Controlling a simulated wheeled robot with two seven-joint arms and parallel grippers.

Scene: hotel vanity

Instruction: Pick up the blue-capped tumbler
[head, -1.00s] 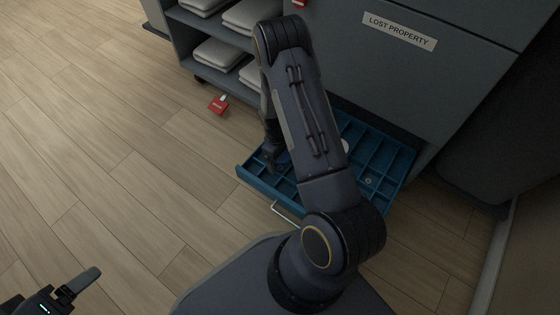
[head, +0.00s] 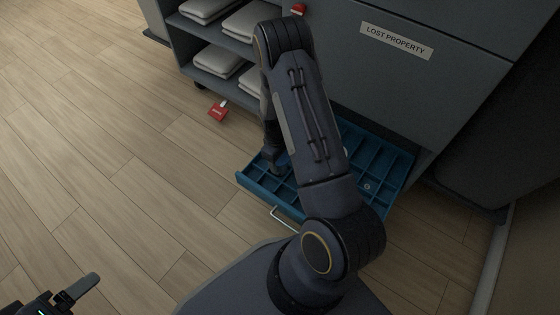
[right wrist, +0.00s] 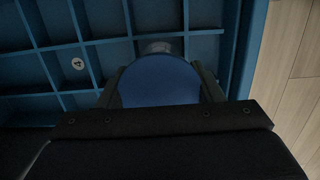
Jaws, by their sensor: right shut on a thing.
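The tumbler's round blue cap (right wrist: 160,80) fills the space between the fingers of my right gripper (right wrist: 160,92) in the right wrist view. The gripper is shut on it from above, inside a compartment of the blue drawer tray (right wrist: 95,15). In the head view my right gripper (head: 278,163) is down at the left part of the tray (head: 255,183), and the tumbler cannot be made out there. My left gripper (head: 75,291) is at the bottom left over the floor, partly out of frame.
The tray's dividers and walls surround the right gripper. A small round disc marked 4 (right wrist: 78,63) lies in another compartment. The grey cabinet (head: 440,75) labelled LOST PROPERTY stands behind. Folded towels (head: 213,62) fill shelves at left. A red tag (head: 218,111) lies on open wooden floor.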

